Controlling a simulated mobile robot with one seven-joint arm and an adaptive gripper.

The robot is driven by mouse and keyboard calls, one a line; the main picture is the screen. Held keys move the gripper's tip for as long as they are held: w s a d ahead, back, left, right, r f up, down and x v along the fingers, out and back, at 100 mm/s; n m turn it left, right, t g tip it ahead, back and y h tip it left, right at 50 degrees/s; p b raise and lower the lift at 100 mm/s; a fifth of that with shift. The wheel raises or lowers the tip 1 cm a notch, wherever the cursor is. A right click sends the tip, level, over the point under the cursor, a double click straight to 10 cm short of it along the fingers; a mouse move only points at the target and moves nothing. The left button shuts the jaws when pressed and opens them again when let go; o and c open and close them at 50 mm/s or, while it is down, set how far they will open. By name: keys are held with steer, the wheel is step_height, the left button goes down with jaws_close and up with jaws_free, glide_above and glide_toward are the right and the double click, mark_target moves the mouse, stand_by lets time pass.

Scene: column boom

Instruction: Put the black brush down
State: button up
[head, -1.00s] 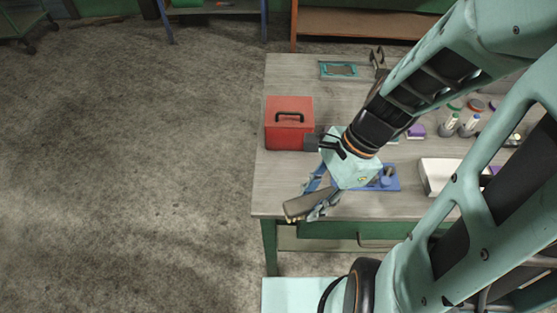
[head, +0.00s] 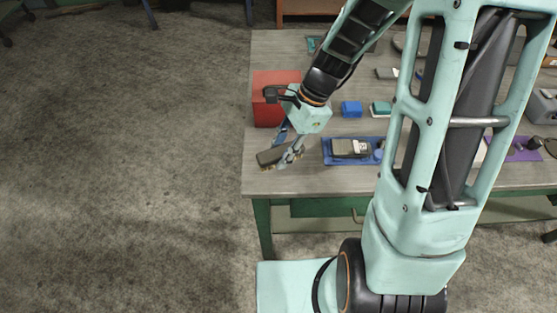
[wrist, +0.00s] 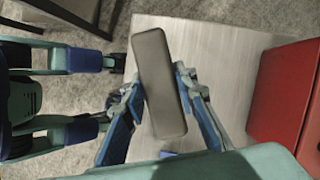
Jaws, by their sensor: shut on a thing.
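The black brush (head: 272,157) is a dark, flat, elongated block with small light bits along its lower edge in the head view. My gripper (head: 290,153) is shut on it, above the table's left front part, in front of the red box. The table (head: 310,182) is pale grey wood. I cannot tell whether the brush touches it.
The red box (head: 270,108) stands just behind my gripper; it is at the right in the wrist view (wrist: 285,95). A blue tray (head: 330,155) with a dark item lies to the right. A blue block (head: 351,108) is behind the tray. Bare tabletop surrounds the brush.

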mark_target(279, 159)
steer(key=shift+w+a+f+b, duration=0.2)
steer(key=shift+w+f+b, duration=0.1)
steer(key=shift+w+f, duration=0.3)
step_height(279, 159, down, 3)
steer(key=b, duration=0.2)
steer(key=shift+w+f+b, duration=0.1)
steer(key=shift+b, duration=0.2)
steer(key=shift+f, duration=0.15)
steer(key=shift+f, duration=0.1)
steer(key=shift+f+b, duration=0.25)
steer(key=shift+b, duration=0.1)
steer(key=o, duration=1)
steer(key=shift+f, duration=0.15)
